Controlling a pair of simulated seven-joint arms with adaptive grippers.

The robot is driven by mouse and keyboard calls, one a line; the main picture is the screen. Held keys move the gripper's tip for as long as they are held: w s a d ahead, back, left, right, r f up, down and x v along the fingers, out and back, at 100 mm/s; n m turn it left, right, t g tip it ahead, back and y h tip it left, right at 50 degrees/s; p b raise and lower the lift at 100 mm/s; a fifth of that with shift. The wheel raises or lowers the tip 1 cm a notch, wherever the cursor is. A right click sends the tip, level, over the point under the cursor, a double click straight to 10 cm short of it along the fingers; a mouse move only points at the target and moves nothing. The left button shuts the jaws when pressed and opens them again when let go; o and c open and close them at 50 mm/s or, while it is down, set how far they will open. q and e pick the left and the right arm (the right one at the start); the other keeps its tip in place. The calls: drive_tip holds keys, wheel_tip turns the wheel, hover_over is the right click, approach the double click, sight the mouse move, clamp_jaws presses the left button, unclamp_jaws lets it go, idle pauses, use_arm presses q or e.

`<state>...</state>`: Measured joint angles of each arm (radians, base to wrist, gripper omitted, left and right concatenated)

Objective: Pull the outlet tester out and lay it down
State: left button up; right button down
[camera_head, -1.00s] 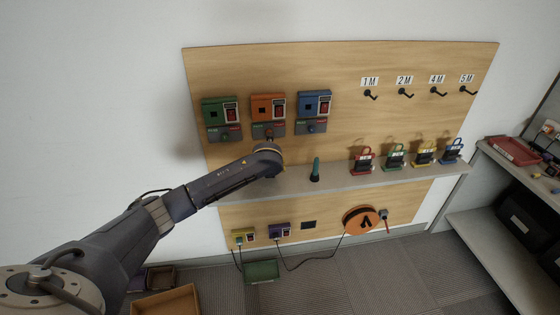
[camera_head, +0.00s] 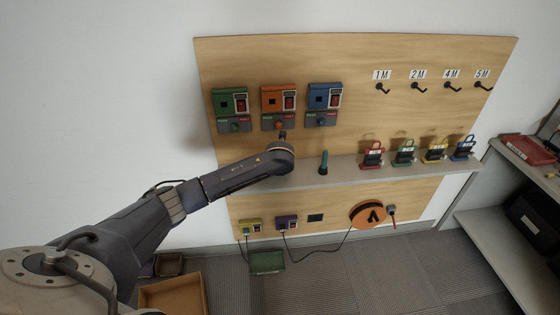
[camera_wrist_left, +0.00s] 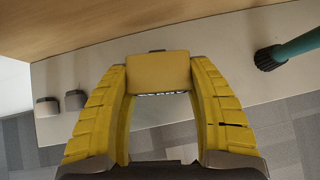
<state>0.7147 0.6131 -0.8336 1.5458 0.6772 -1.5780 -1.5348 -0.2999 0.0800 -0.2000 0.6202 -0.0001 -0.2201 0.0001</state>
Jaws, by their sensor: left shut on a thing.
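The outlet tester (camera_wrist_left: 158,68) is a yellow block, as it looks in the left wrist view, with a small dark piece at its far end. My left gripper (camera_wrist_left: 160,88) has its yellow ridged fingers shut on it from both sides. In the head view my left arm's end covers most of the gripper and the tester, and only a dark tip (camera_head: 283,135) shows just below the orange outlet unit (camera_head: 278,98). I cannot tell whether the tester still touches that outlet. My right gripper is not in view.
The grey shelf (camera_head: 345,174) runs below the outlets. A teal tool (camera_head: 323,162) stands on it right of my arm, also at the right in the wrist view (camera_wrist_left: 295,48). Green (camera_head: 230,100) and blue (camera_head: 325,97) units flank the orange one. Colored padlock-like items stand farther right.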

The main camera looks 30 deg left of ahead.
sight(280, 178)
use_arm(q)
drive_tip(key=shift+f, duration=2)
drive_tip(key=o, duration=1.6)
drive_tip(key=v, duration=1.2)
